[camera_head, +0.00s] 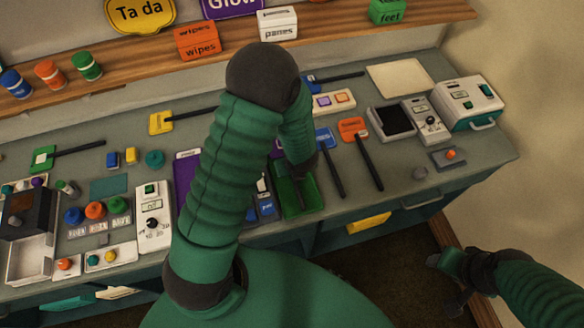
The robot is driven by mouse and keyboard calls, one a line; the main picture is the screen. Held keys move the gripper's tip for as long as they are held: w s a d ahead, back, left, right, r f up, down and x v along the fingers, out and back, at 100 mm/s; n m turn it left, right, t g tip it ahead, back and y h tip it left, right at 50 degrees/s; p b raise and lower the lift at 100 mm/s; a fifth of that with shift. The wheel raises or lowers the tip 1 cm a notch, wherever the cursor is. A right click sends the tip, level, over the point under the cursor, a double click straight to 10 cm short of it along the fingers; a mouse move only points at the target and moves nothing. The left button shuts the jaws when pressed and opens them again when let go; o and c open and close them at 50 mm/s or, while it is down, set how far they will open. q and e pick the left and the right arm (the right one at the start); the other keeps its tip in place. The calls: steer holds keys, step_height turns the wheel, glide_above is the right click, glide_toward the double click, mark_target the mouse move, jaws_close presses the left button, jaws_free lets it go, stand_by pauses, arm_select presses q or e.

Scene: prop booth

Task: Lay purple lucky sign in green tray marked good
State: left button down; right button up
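A green tray (311,192) lies near the front edge of the bench, right of my raised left arm. Its label is hidden, so I cannot read the word good. A small purple patch (278,148) shows just beyond the tray, beside my forearm. It may be the lucky sign, but my arm covers most of it and no lettering is readable. My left gripper (301,170) is low over the far part of the green tray; its fingers are hidden behind the wrist. My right gripper (447,264) hangs beyond the bench's front, low at right, its finger opening unclear.
A purple tray (184,172) stands left of my arm. Blue (325,137) and orange (353,127) paddle signs with black handles lie right of the green tray. A yellow paddle sign (160,122) lies at left. White machines fill the right end. A shelf runs behind.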

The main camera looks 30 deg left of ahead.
arm_select(q)
steer(key=shift+f+b, duration=0.3)
steer(key=shift+b, duration=0.25)
stand_by(0.7)
stand_by(0.3)
steer(key=c, duration=1.3)
jaws_free()
steer(key=shift+c, duration=0.2)
steer(key=shift+o, duration=0.8)
step_height(320, 180, up, 8)
steer(key=p, duration=0.7)
steer(key=shift+r, duration=0.1)
